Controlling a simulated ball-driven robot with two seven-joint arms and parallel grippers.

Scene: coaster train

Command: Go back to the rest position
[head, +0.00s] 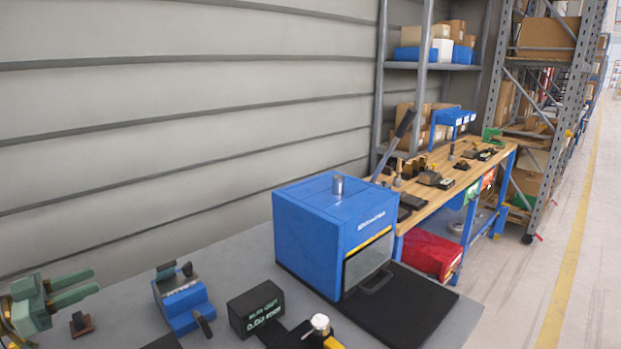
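My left gripper (94,281) is at the far left of the head view, above the grey table (225,262). Its two green fingers point right, with a clear gap and nothing between them. A small brown block with a dark top (81,323) is just below and right of the gripper, apart from it. My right gripper is not in view.
A blue box-shaped machine (307,241) with a raised lever stands on the table, with a black mat (418,312) before it. A blue fixture (183,301) and a black display box (256,308) stand nearby. A wooden workbench (430,203) and shelves lie behind; the right aisle is clear.

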